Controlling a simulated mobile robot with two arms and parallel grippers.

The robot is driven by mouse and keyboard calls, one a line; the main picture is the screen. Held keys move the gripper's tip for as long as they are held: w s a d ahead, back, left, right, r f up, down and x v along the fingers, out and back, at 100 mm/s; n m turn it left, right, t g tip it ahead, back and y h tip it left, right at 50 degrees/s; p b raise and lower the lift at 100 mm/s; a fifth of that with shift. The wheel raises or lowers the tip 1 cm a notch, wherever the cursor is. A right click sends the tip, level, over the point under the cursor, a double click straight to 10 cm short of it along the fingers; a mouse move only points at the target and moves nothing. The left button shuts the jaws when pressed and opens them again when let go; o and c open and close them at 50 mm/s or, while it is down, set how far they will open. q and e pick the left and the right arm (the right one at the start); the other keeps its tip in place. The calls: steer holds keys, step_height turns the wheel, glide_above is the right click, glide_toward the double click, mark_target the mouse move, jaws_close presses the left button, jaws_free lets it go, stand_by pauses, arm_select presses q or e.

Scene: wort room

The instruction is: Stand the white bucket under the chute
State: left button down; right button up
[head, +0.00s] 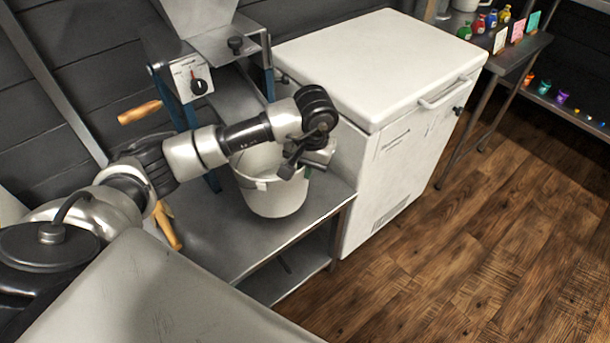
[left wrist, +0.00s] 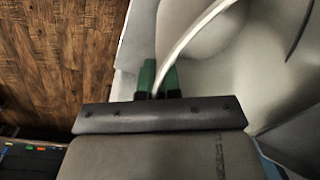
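The white bucket (head: 272,196) is upright at the steel bench, in front of the mill; whether its base touches the bench top is hard to tell. A sloping metal chute (head: 238,98) comes down from the mill behind it, its lower end partly hidden by my left arm. My left gripper (head: 302,160) is at the bucket's right rim. In the left wrist view, the green fingertips (left wrist: 164,78) lie on either side of the pale rim (left wrist: 190,38) and look closed on it. My right gripper is not in view.
The mill's control box with a black knob (head: 199,87) stands behind my left arm. A white chest freezer (head: 375,62) stands close to the bench's right. Wooden handles (head: 140,112) stick out at the left. A rack with coloured bottles (head: 492,19) is far right; the wooden floor is clear.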

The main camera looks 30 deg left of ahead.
mark_target(305, 183)
arm_select(q)
steer(key=shift+a, duration=0.2)
step_height(305, 183, down, 3)
steer(key=shift+f, duration=0.1)
steer(key=shift+w+f, duration=0.1)
steer(key=shift+f, duration=0.05)
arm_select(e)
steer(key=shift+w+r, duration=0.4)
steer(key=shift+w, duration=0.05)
arm_select(q)
steer(key=shift+f, duration=0.1)
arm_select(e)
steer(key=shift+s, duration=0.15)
arm_select(q)
steer(key=c, duration=1.3)
jaws_free()
steer(key=shift+c, duration=0.2)
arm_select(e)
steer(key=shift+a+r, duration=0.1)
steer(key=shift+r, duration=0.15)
